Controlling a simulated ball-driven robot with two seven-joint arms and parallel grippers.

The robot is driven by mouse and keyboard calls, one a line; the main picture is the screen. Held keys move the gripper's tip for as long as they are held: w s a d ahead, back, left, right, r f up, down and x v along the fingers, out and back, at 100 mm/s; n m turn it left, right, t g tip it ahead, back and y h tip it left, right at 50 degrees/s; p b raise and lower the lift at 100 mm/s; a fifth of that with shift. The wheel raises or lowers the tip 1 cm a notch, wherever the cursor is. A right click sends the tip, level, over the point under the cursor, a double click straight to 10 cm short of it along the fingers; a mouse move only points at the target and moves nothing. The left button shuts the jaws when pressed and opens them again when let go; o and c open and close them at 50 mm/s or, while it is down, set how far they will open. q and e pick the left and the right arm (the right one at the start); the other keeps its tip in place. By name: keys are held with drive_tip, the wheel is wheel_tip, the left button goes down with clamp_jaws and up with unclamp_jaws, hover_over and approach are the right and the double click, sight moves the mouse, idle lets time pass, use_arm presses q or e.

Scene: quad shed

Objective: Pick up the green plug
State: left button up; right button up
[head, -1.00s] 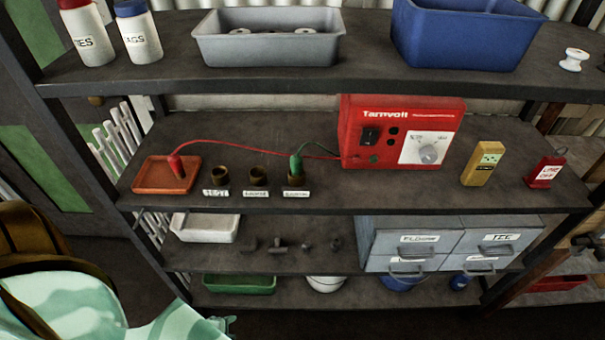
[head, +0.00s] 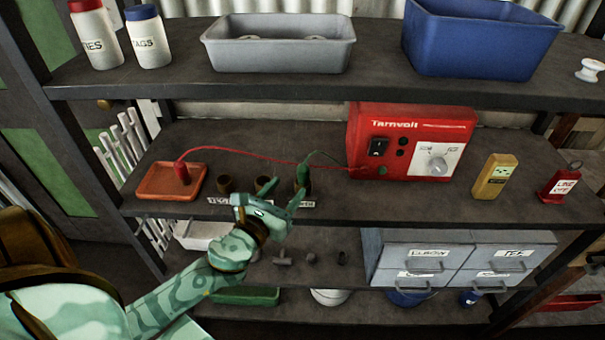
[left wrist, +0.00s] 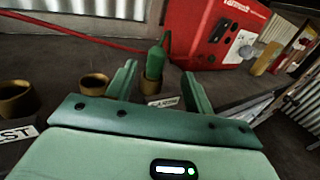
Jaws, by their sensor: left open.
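The green plug (head: 303,174) stands upright in the rightmost of three brown sockets on the middle shelf. A green cable runs from it toward the red Tarnvolt box (head: 410,140). The plug also shows in the left wrist view (left wrist: 156,62), ahead of and between the fingers. My left gripper (head: 284,192) is open and empty, just in front of the plug and its socket; in the left wrist view its two fingers (left wrist: 158,84) point toward the plug. I cannot tell whether a finger touches it. The right gripper is out of view.
The other sockets (head: 225,184) are close to the left gripper. The upper shelf (head: 180,87) overhangs; a yellow meter (head: 494,177) stands at right.

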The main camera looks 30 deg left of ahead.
sight(300, 172)
use_arm(q)
drive_tip(key=w, duration=0.6)
drive_tip(key=w+a, duration=0.1)
drive_tip(key=w, duration=0.2)
drive_tip(key=shift+w+f, duration=0.1)
drive_tip(key=shift+w, duration=0.05)
drive_tip(key=shift+c, duration=0.2)
drive_tip(key=c, duration=1)
